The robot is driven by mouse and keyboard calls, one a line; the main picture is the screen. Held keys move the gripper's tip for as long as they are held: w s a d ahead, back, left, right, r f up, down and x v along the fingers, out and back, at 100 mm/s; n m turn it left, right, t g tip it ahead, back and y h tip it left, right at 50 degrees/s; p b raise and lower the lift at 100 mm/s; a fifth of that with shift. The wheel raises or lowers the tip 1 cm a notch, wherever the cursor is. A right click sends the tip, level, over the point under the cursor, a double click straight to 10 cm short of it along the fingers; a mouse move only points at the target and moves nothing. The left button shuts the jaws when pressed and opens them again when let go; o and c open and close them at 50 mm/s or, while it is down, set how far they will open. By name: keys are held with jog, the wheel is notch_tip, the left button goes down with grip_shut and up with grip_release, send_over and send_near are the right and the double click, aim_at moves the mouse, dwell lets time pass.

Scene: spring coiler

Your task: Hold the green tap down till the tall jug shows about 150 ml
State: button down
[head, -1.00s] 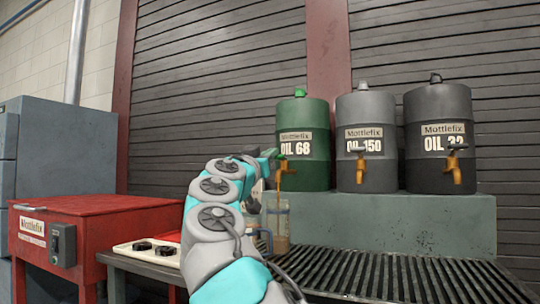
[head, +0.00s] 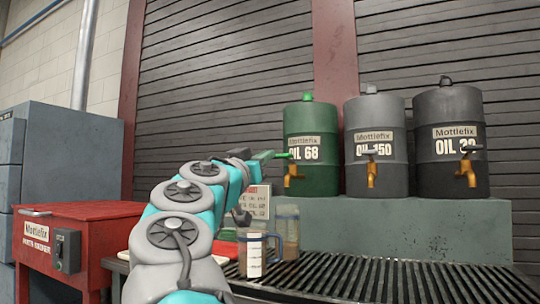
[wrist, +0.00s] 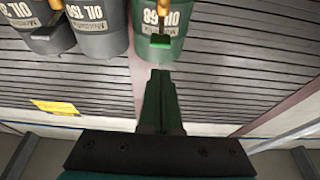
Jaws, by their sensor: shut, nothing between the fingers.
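The green tap is on the green OIL 68 drum (head: 312,175); its green lever (wrist: 160,41) sits over an orange spout (head: 293,172). No oil stream shows below it. A clear jug with brownish contents (head: 288,232) stands below the spout, partly behind a second clear jug with a handle (head: 254,256). I cannot read the level on either, nor be sure which is taller. My gripper (head: 270,155) is shut and empty, just left of the lever. In the wrist view its dark green fingers (wrist: 158,78) stop short of the lever, with a gap.
A grey OIL 150 drum (head: 376,142) and a dark OIL 32 drum (head: 449,140) stand to the right on a grey-green ledge (head: 420,230). A slatted rack (head: 370,280) lies in front. A small sign (head: 256,203) stands behind the jugs. A red cabinet (head: 80,245) is at left.

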jog(key=shift+f+v, duration=0.2)
jog(key=shift+v, duration=0.7)
jog(key=shift+w+d, duration=0.1)
